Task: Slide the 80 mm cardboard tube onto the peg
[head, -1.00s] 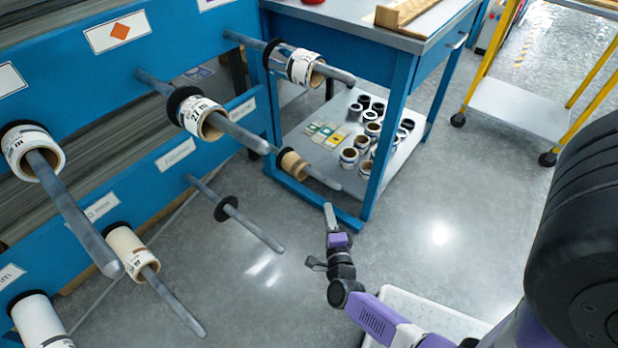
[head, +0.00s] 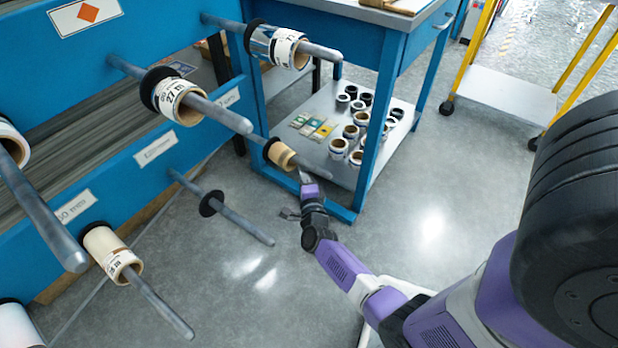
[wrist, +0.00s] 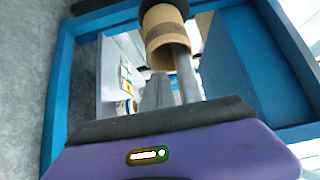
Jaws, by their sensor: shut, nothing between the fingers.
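A plain brown cardboard tube (head: 283,156) sits around the lower right peg (head: 315,170), at the black collar on that peg. No size can be read on it. In the wrist view the tube (wrist: 164,45) hangs around the peg (wrist: 187,75), its open end facing me and the peg coming out through it. My gripper (head: 304,178) is just below the peg, on the outer side of the tube. Its fingers (wrist: 158,92) are shut, hold nothing, and look apart from the tube in the wrist view.
A lower peg (head: 240,224) with a black collar (head: 211,203) carries no roll. Other pegs hold labelled rolls, such as one marked 27 (head: 178,101). A blue table's lower shelf (head: 340,172) holds several small rolls and cards. Floor to the right is clear up to a yellow trolley (head: 505,90).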

